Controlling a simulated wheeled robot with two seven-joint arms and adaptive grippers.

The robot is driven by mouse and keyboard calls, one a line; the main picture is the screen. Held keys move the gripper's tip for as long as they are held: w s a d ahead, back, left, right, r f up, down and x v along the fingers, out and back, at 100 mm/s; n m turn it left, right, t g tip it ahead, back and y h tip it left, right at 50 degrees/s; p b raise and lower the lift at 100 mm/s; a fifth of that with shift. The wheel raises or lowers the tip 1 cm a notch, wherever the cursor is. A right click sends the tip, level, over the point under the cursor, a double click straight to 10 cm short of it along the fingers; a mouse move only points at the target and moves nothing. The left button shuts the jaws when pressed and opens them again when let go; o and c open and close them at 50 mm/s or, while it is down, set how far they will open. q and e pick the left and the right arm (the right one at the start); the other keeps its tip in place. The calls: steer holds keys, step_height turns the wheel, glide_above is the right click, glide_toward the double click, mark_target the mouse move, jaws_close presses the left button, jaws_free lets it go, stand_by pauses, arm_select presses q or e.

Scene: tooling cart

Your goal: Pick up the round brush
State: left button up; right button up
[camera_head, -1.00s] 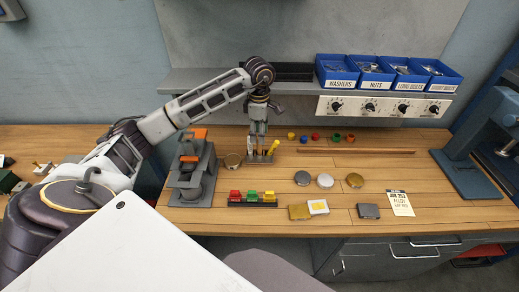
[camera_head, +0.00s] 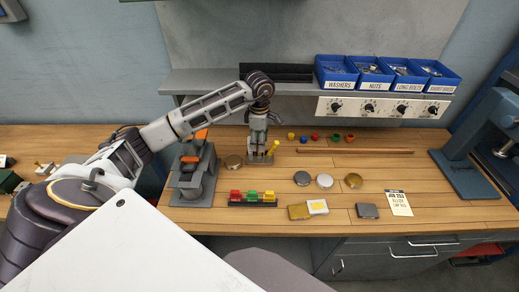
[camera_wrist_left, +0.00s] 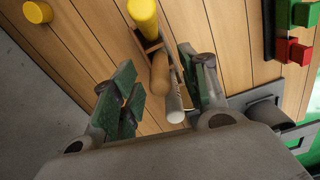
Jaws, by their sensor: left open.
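My left gripper (camera_head: 258,150) is open and points down over a small tool holder (camera_head: 262,159) at the back of the bench. In the left wrist view, the green-padded fingers (camera_wrist_left: 160,78) stand apart on either side of a tan, rounded handle with a pale rod-like part (camera_wrist_left: 174,105). This looks like the round brush (camera_wrist_left: 160,70), with a gap visible beside it. In the head view the gripper hides it. A yellow handle (camera_wrist_left: 143,16) stands just beyond it and also shows in the head view (camera_head: 273,147). My right gripper is not in view.
A grey clamp-like fixture (camera_head: 193,178) with orange parts stands left of the holder. A rack of coloured blocks (camera_head: 252,198) lies in front. Small coloured knobs and a long rod (camera_head: 355,151) lie to the right. A shelf (camera_head: 210,81) overhangs the back.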

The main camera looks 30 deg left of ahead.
arm_select(q)
steer(key=shift+f+p, duration=0.35)
steer(key=shift+f, duration=1.3)
steer(key=shift+c, duration=0.4)
jaws_close()
